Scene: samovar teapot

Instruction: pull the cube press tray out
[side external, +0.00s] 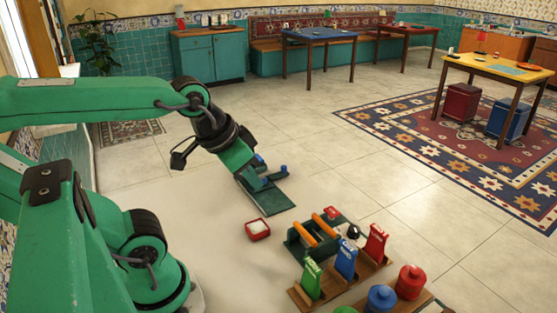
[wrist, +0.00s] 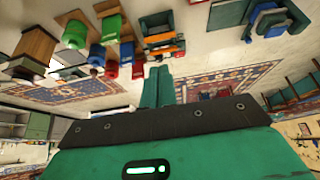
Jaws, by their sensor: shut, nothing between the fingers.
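A dark green device with blue parts (side external: 267,201) lies on the pale floor or counter, just beyond my arm's end in the side view. It looks like the cube press, and its blue and green parts also show at the top right of the wrist view (wrist: 270,22). I cannot make out a separate tray on it. My gripper (wrist: 157,70) is shut and empty, its two teal fingers together. In the wrist view the device is to the right of the fingers. In the side view my gripper's tip overlaps the device, so contact cannot be told.
A green rack with orange bars (side external: 302,245) stands to the right, near a small red dish with white contents (side external: 258,231). Green, blue and red upright holders (side external: 346,260) stand on a wooden base. Red and blue canisters (side external: 410,281) are in front.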

